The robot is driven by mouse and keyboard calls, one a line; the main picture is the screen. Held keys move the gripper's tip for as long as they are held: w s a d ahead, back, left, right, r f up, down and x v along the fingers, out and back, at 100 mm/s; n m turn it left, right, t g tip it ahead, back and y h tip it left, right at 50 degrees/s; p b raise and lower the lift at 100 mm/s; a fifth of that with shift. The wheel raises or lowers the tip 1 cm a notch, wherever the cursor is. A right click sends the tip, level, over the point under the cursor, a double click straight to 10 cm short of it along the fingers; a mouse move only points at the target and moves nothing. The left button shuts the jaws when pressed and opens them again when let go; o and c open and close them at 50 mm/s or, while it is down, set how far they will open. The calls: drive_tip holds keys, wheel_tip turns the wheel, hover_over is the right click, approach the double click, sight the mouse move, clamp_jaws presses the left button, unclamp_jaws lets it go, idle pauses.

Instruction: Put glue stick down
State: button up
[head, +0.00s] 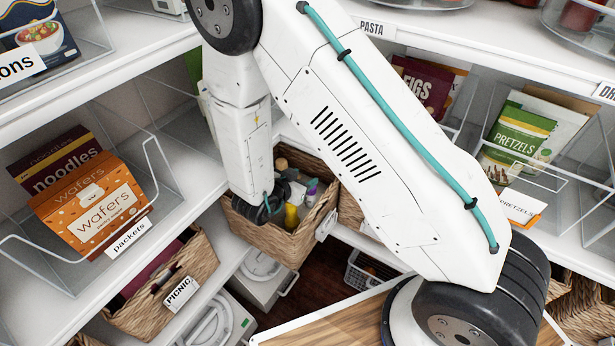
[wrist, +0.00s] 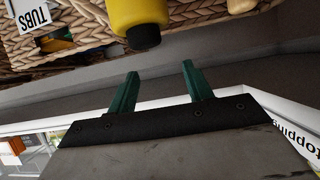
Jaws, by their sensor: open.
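My gripper (wrist: 160,70) is open in the wrist view, with two green fingers apart and nothing between them. In the head view the end of my arm reaches down at a wicker basket (head: 267,238), and the fingers are hidden there. A yellow bottle (head: 291,217) stands in this basket. It also shows in the wrist view (wrist: 138,14) with a dark cap, just beyond the fingertips and apart from them. A small purple-topped item (head: 311,187) is in the basket; I cannot tell whether it is the glue stick. No glue stick is clearly recognisable.
A wafers packet (head: 95,205) and a noodles packet (head: 62,160) stand in a clear bin at left. A PICNIC basket (head: 160,290) is below. A pretzels packet (head: 517,135) stands at right. Shelf edges surround my arm.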

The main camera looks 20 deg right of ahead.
drive_tip(key=v, duration=0.8)
drive_tip(key=w+a+r+n+y, duration=0.25)
drive_tip(key=r+y, duration=0.35)
drive_tip(key=r, duration=0.3)
drive_tip(key=w+a+r+n+y, duration=0.25)
drive_tip(key=r+y, duration=0.35)
drive_tip(key=r, duration=0.3)
drive_tip(key=s+d+r+n+g+y, duration=0.25)
drive_tip(key=s+d+r+n, duration=0.2)
drive_tip(key=s+r, duration=0.6)
drive_tip(key=s+d+g+h, duration=0.2)
drive_tip(key=s+d, duration=0.4)
drive_tip(key=s, duration=0.3)
drive_tip(key=s+d+r+n+g+h, duration=0.1)
drive_tip(key=s+d+g+h, duration=0.1)
drive_tip(key=s+d, duration=0.4)
drive_tip(key=s, duration=0.4)
drive_tip(key=shift+d+r, duration=0.15)
drive_tip(key=shift+r, duration=0.15)
